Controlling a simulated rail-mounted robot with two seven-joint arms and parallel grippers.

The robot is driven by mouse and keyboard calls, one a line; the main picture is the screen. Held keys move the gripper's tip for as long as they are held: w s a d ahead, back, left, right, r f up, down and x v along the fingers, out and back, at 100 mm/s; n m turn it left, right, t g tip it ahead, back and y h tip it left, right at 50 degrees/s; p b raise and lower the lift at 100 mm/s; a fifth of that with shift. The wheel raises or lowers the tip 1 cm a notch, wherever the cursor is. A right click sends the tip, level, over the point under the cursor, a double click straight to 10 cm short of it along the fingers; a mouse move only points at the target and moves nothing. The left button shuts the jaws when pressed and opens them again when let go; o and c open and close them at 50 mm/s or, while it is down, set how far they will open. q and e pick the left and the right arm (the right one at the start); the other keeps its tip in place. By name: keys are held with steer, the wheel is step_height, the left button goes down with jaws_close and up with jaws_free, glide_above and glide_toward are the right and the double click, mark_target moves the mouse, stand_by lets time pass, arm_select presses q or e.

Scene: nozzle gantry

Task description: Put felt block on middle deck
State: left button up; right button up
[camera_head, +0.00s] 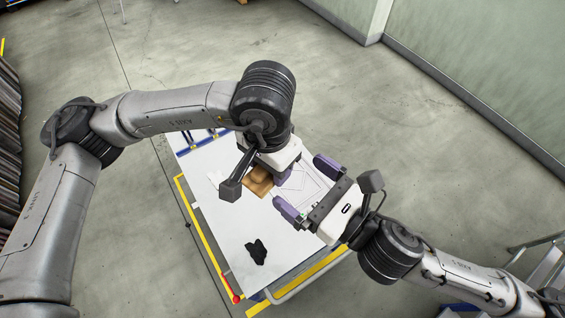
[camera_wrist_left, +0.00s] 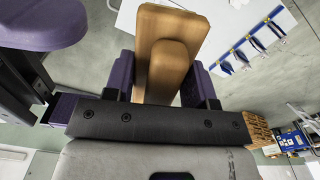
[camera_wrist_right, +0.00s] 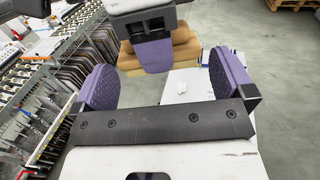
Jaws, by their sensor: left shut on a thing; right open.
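A tan block (camera_head: 258,181) with a raised ridge is the likely felt block. In the left wrist view the block (camera_wrist_left: 168,50) stands between the purple pads of my left gripper (camera_wrist_left: 160,80), which is shut on it. In the head view my left wrist partly hides it, above the white table. My right gripper (camera_head: 306,188) is open and empty, close beside the left one. In the right wrist view its pads (camera_wrist_right: 165,82) are wide apart, with the left gripper and the block (camera_wrist_right: 180,55) beyond them. I cannot make out the middle deck.
The white table (camera_head: 222,225) has thin lines drawn on it. A crumpled black cloth (camera_head: 256,251) lies near its front. Blue-marked fixtures (camera_head: 200,138) stand along the far left edge. A red knob (camera_head: 236,299) sits at the near corner. A full rack (camera_wrist_right: 75,50) shows at left.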

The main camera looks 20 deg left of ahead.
arm_select(q)
steer(key=shift+o, duration=1)
steer(key=o, duration=0.7)
steer(key=shift+s+d, duration=0.15)
steer(key=shift+d, duration=0.05)
arm_select(e)
steer(key=x, duration=0.5)
steer(key=shift+w+a, duration=0.2)
steer(key=shift+c, duration=0.4)
arm_select(q)
steer(key=shift+f, duration=0.1)
arm_select(e)
steer(key=shift+w+d+r, duration=0.1)
steer(key=c, duration=1.5)
steer(key=o, duration=1.6)
steer(key=shift+s, duration=0.35)
